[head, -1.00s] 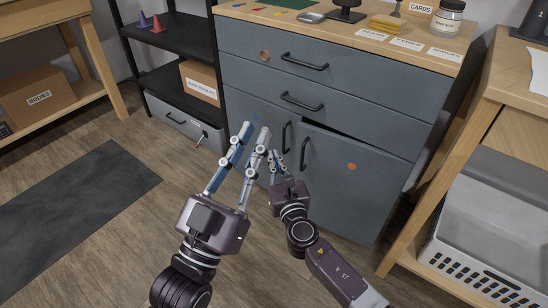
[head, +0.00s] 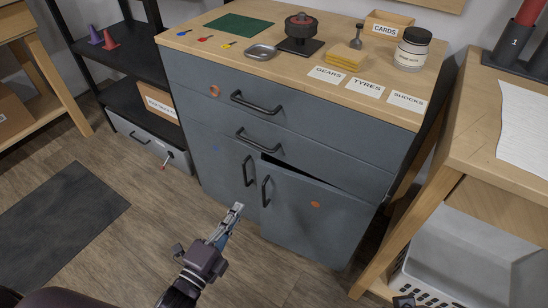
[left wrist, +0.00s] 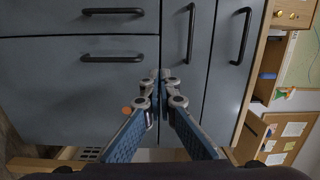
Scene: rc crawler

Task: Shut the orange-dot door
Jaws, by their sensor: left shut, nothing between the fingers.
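The orange-dot door (head: 300,220) is the lower right door of the grey cabinet. It stands slightly ajar, with a dark wedge-shaped gap along its top edge. Its orange dot (head: 316,204) shows right of its black handle (head: 265,190). My left gripper (head: 238,208) is shut and empty, low in front of the cabinet, left of the dot in the head view. In the left wrist view, which is turned sideways, its closed fingertips (left wrist: 160,76) lie over the cabinet front, near the door handle (left wrist: 112,58). I cannot tell whether they touch it.
The left cabinet door (head: 215,170) and both drawers look closed. A wooden bench (head: 450,160) with a grey crate (head: 470,245) stands close on the right. A black shelf (head: 130,90) stands left. Open floor (head: 130,240) lies in front, with a dark mat (head: 60,220).

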